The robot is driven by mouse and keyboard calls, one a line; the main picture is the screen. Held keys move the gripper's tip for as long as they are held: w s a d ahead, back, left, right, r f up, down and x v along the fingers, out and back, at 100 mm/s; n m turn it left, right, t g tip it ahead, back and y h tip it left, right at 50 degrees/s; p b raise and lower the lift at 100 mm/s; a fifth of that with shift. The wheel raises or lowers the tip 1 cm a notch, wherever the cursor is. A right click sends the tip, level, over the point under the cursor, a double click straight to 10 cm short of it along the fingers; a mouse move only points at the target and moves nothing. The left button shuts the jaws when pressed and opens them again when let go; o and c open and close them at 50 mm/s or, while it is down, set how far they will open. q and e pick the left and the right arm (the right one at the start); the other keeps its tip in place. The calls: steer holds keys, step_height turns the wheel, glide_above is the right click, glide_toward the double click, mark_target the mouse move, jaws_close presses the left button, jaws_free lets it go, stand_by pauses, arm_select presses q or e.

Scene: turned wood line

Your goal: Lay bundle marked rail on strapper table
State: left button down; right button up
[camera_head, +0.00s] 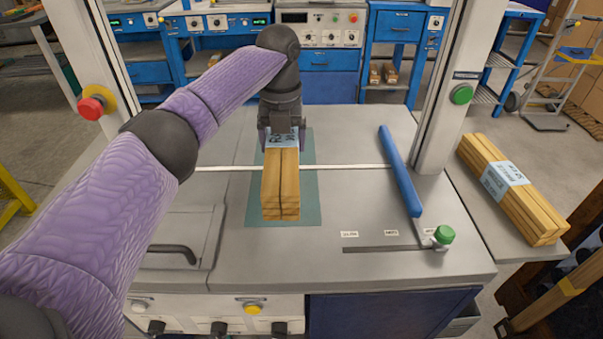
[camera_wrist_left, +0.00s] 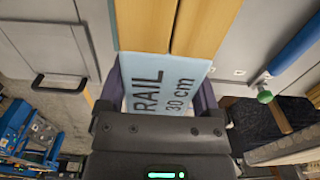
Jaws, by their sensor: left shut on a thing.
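The bundle marked RAIL (camera_head: 281,188) is a stack of light wood strips with a pale blue label. In the left wrist view the label on the bundle (camera_wrist_left: 165,84) reads "RAIL 30 cm". My left gripper (camera_head: 282,133) points down and is shut across the labelled far end of the bundle. The bundle is over the green mat (camera_head: 307,205) on the grey strapper table (camera_head: 345,205); I cannot tell whether it touches the mat. The gripper hides part of the label. My right gripper is not in view.
A white strap (camera_head: 345,167) crosses the table behind the bundle's front half. A blue bar (camera_head: 400,172) with a green knob (camera_head: 444,235) stands to the right. Posts (camera_head: 448,95) flank the table. Another labelled bundle (camera_head: 525,203) lies on the right side shelf.

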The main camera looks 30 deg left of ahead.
arm_select(q)
steer(key=f, duration=0.1)
steer(key=f+b, duration=0.1)
steer(key=f, duration=0.1)
steer(key=f+b, duration=0.1)
steer(key=f, duration=0.1)
steer(key=shift+s+f, duration=0.25)
steer(key=shift+s, duration=0.05)
step_height(320, 180, down, 4)
steer(key=shift+f+b, duration=0.25)
steer(key=shift+b, duration=0.8)
steer(key=shift+r, duration=0.1)
steer(key=shift+c, duration=1)
jaws_free()
steer(key=shift+o, duration=1)
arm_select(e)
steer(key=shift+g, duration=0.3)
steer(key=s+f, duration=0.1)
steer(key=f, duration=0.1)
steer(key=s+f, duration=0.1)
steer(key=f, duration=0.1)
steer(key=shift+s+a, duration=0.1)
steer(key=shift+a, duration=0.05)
arm_select(q)
step_height(320, 180, up, 12)
steer(key=p, duration=0.5)
steer(key=shift+r, duration=0.15)
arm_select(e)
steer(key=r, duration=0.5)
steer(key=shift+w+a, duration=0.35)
